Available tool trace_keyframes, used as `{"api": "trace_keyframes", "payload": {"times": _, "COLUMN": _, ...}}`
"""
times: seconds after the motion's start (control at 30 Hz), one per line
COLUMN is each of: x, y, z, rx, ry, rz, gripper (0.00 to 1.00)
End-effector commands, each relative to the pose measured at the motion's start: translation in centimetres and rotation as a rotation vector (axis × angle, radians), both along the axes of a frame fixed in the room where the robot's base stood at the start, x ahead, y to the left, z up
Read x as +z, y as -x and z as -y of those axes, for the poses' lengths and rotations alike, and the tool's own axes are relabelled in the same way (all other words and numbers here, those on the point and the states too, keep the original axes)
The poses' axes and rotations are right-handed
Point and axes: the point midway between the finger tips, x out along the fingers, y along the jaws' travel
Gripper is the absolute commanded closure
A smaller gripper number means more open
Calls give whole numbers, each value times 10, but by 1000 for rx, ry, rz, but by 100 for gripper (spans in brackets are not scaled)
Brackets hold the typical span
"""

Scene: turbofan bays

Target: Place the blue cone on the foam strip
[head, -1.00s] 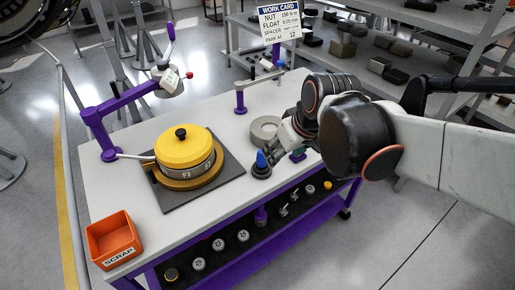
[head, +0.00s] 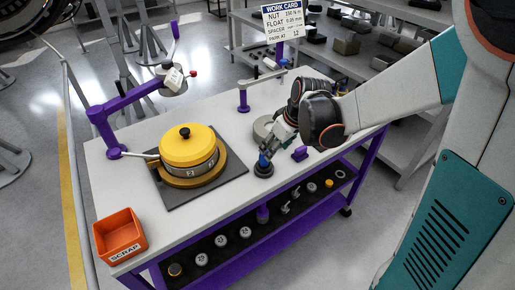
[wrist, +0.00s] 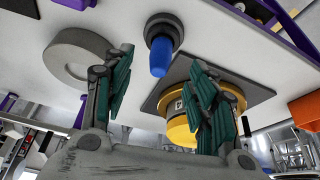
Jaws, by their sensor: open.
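The blue cone (head: 264,160) stands upright on a round black base (head: 263,170) on the white table, right of the dark mat. In the wrist view the blue cone (wrist: 160,56) shows between my spread fingers, with no finger visibly touching it. My gripper (head: 273,150) is open, tilted down close to the cone from the upper right; the wrist view shows both green-padded fingers (wrist: 155,68) apart. A long black strip (head: 222,262) on the purple lower shelf, probably the foam strip, holds several small parts in a row.
A yellow-topped round part (head: 188,147) sits on the dark mat (head: 182,200). A grey ring (head: 261,127) lies behind my gripper. A purple stand (head: 243,98), a purple jointed arm (head: 107,125), a small purple block (head: 299,153) and an orange scrap bin (head: 119,235) are also on the table.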

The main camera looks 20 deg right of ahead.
Motion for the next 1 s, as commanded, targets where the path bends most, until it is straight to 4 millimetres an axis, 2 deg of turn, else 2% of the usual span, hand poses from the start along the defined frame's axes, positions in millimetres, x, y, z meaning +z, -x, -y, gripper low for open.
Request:
{"api": "trace_keyframes", "payload": {"times": 0.03, "x": -11, "y": -4, "z": -2, "rx": 0, "ry": 0, "rz": 0, "gripper": 48}}
{"api": "trace_keyframes", "payload": {"times": 0.1, "x": -19, "y": -7, "z": -3, "rx": -1, "ry": 0, "rz": 0, "gripper": 48}}
{"api": "trace_keyframes", "payload": {"times": 0.43, "x": -37, "y": -14, "z": -8, "rx": 0, "ry": 0, "rz": 0, "gripper": 48}}
{"api": "trace_keyframes", "payload": {"times": 0.73, "x": -72, "y": -32, "z": -20, "rx": -1, "ry": 1, "rz": -1, "gripper": 48}}
{"api": "trace_keyframes", "payload": {"times": 1.0, "x": -75, "y": -33, "z": -20, "rx": -1, "ry": 0, "rz": 0, "gripper": 48}}
